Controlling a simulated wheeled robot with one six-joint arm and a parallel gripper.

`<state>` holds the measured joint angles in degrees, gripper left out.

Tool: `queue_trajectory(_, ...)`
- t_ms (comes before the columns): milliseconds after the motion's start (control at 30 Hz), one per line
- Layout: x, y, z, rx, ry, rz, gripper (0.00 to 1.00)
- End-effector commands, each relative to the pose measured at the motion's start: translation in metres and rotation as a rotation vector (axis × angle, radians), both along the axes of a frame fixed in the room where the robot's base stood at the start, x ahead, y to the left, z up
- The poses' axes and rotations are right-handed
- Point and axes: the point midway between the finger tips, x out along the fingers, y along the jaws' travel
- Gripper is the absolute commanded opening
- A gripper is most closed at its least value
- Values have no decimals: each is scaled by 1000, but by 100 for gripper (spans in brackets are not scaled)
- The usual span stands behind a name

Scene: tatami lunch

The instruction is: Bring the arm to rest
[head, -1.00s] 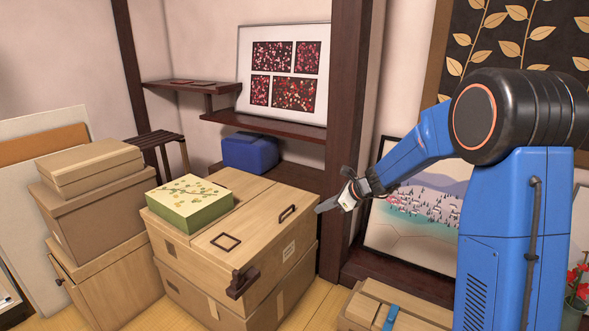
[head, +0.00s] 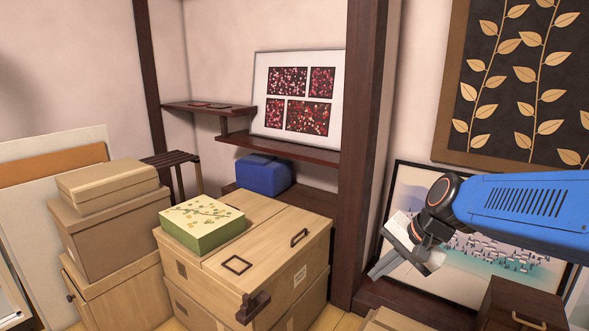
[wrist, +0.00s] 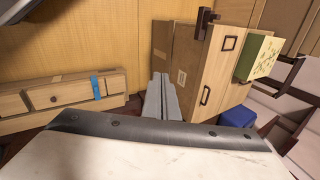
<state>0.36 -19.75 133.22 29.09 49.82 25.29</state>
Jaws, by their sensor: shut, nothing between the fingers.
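My blue arm (head: 530,208) comes in from the right edge of the head view. My gripper (head: 381,267) is at its left end, tilted down to the left, in front of the framed landscape picture. It is shut and empty, apart from everything around it. In the wrist view its closed grey fingers (wrist: 162,98) point toward the wooden boxes.
A large wooden box (head: 255,260) with dark handles stands left of my gripper, with a green patterned box (head: 202,228) on top. A dark post (head: 362,150) rises behind. A low drawer box with blue tape (wrist: 97,87) lies on the floor.

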Motion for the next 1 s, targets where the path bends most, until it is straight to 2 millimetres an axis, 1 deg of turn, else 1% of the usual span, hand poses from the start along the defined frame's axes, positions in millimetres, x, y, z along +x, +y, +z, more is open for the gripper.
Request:
queue_trajectory(33,-15,-5,2,-39,-25,42,0)
queue_trajectory(100,-35,-13,1,-102,-52,105,0)
queue_trajectory(300,-89,-38,-3,-281,-121,283,0)
queue_trajectory(500,-137,-64,-11,-461,-173,446,0)
queue_trajectory(600,-156,-76,-15,-534,-187,511,0)
queue_trajectory(700,-168,-84,-18,-588,-197,557,0)
queue_trajectory(800,-174,-89,-20,-619,-199,584,0)
queue_trajectory(1000,-177,-91,-21,-631,-200,596,0)
